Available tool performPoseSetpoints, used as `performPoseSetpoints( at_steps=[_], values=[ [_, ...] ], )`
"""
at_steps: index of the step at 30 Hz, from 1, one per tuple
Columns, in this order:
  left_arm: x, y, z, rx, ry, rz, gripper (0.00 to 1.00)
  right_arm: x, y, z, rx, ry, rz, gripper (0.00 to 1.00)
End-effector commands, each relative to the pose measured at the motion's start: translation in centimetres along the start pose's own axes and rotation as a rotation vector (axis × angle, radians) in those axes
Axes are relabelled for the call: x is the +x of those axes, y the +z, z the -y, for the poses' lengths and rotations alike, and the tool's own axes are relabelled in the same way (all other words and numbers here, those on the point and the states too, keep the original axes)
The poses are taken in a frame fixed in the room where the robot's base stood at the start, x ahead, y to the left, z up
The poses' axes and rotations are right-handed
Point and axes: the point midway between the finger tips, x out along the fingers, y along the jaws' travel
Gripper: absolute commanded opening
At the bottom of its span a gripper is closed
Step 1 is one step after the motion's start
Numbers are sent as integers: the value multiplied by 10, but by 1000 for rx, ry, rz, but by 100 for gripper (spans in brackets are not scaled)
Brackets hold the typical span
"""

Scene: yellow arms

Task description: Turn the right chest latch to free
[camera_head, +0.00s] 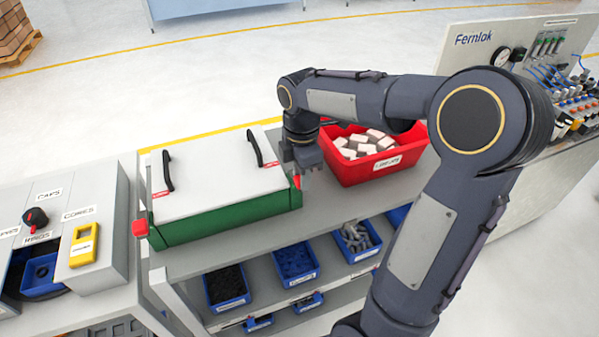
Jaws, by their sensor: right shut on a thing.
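The chest (225,220) is a green box with a pale grey lid (215,180) that lies closed on the bench top. Two black handles stand on the lid. The left latch (140,228) is red and sits at the chest's front left corner. The right latch (297,182) is red and shows only in part at the right end, beneath my right gripper (299,173). My right gripper points down and is shut on the right latch. Its fingers are small and partly hide the latch, so its exact angle is hard to tell. My left gripper is not in view.
A red bin (345,173) of pale blocks stands close to the right of my right gripper. Blue bins (296,263) with parts fill the shelf below. A grey station with a yellow device (84,245) is at the left. A Fernlok panel (490,50) stands at the right.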

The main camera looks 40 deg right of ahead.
Motion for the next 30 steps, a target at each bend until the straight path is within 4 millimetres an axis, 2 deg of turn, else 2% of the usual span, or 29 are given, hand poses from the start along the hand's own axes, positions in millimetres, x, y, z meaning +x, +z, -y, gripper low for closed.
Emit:
performPoseSetpoints(
  at_steps=[14, 15, 19, 20, 30],
  values=[
    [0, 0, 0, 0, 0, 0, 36, -1, 1, -1, -16, 5, 0, 6],
    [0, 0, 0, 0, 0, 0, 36, -2, 1, -1, -16, 5, 0, 32],
    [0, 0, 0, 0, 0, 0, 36, -1, 1, -1, -15, 4, 0, 49],
    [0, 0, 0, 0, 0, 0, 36, -1, 1, -1, -15, 3, 0, 51],
    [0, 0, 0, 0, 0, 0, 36, -6, 0, -1, -13, 3, 0, 51]
  ],
)
